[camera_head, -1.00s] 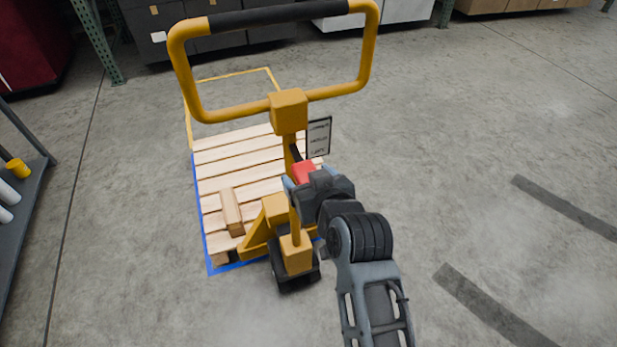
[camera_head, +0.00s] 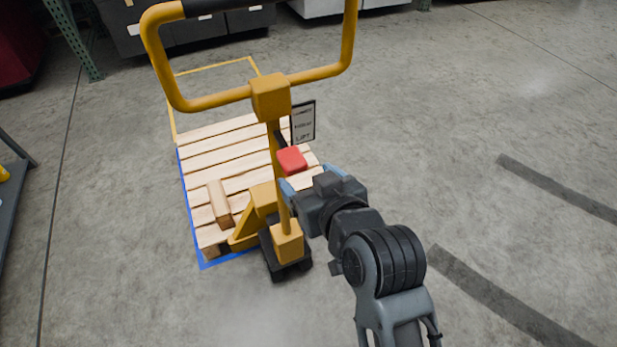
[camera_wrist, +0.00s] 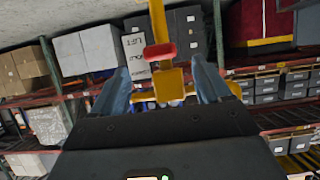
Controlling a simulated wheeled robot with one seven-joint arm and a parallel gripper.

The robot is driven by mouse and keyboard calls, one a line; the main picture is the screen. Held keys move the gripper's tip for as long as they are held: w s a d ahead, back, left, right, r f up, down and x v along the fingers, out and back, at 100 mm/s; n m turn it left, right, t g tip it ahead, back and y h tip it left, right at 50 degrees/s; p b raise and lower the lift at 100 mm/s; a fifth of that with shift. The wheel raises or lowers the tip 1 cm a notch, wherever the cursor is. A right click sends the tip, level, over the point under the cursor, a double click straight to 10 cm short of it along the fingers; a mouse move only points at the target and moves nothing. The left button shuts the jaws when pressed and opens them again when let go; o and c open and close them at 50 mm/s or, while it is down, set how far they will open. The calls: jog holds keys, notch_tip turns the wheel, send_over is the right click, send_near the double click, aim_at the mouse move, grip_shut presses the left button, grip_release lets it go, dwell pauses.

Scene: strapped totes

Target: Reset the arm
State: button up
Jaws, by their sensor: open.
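My gripper (camera_head: 311,184) is open, with its blue fingers spread and nothing between them. It is just right of and below the red lever knob (camera_head: 291,160) on the yellow pallet jack (camera_head: 270,97). In the wrist view the red knob (camera_wrist: 160,51) lies ahead, between and beyond the fingertips of my gripper (camera_wrist: 158,82). The fingers look apart from the knob, though the small gap in depth is hard to judge.
A wooden pallet (camera_head: 228,149) with a wooden block (camera_head: 220,204) on it sits inside blue floor tape. A small sign (camera_head: 303,121) hangs on the jack's mast. The floor on the right is clear, with dark stripes.

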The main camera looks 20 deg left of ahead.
jog(key=s+d+f+m+t+h, duration=0.1)
jog(key=s+d+f+m+h, duration=0.2)
jog(key=d, duration=0.5)
jog(key=s+d+f+m+t, duration=0.1)
jog(key=s+d+f+t, duration=0.1)
jog(key=s+d, duration=0.5)
jog(key=s+d+f+m+t+h, duration=0.1)
jog(key=s+d+f+h, duration=0.15)
jog(key=d, duration=0.75)
jog(key=s+d+r+m+h, duration=0.1)
jog(key=s+d+r, duration=0.2)
jog(key=s, duration=0.3)
jog(key=s+d+r+m+t+h, duration=0.1)
jog(key=s+d+r+m+h, duration=0.1)
jog(key=s+d+r, duration=0.2)
jog(key=s+d+r+m+t+h, duration=0.1)
jog(key=s+d+r, duration=0.2)
jog(key=s, duration=0.7)
jog(key=shift+d+r+m, duration=0.4)
jog(key=shift+d, duration=0.45)
jog(key=shift+s+h, duration=0.1)
jog(key=shift+h, duration=0.15)
